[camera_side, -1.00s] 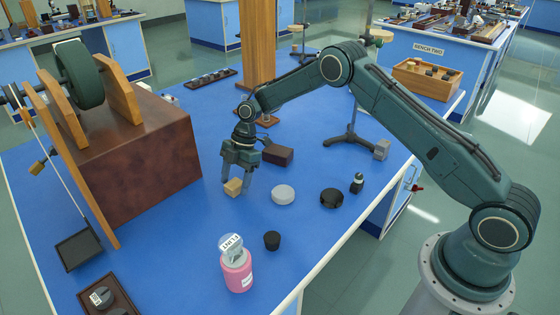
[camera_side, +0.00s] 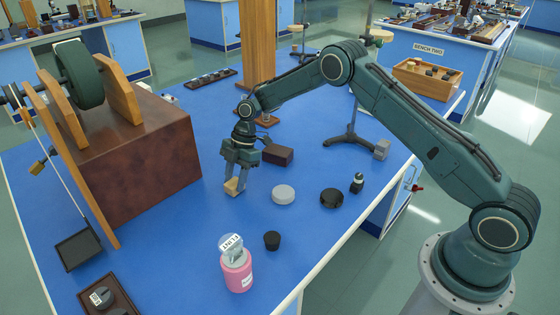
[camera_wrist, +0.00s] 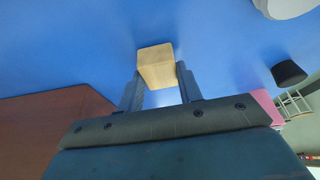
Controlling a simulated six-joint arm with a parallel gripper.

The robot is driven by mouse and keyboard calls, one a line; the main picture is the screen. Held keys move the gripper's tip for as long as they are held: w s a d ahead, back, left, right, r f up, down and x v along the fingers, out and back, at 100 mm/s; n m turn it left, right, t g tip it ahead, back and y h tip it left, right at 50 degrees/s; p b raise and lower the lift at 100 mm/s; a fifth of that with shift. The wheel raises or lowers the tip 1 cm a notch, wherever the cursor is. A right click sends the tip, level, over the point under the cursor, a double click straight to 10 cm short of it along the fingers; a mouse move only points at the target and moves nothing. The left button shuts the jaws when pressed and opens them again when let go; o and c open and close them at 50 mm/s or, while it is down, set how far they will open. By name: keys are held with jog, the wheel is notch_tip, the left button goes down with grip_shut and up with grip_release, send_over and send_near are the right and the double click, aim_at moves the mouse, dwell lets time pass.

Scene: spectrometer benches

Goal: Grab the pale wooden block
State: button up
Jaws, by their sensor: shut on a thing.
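The pale wooden block (camera_side: 232,186) is between the fingertips of my gripper (camera_side: 237,184), at the blue bench top. In the wrist view the block (camera_wrist: 156,67) sits between the two fingers of my gripper (camera_wrist: 159,80), which are shut on its sides. Part of the block is hidden by the fingers in the side view. I cannot tell whether its underside touches the bench.
A grey disc (camera_side: 283,194), a black disc (camera_side: 332,198), a black stopper (camera_side: 272,240) and a pink bottle (camera_side: 236,270) stand to the right and in front. A dark brown block (camera_side: 277,155) lies behind. A large brown box (camera_side: 140,170) is at left.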

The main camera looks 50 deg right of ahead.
aim_at(235, 182)
notch_tip(235, 182, up, 20)
jog(key=shift+f, duration=0.2)
dwell(0.4)
dwell(0.7)
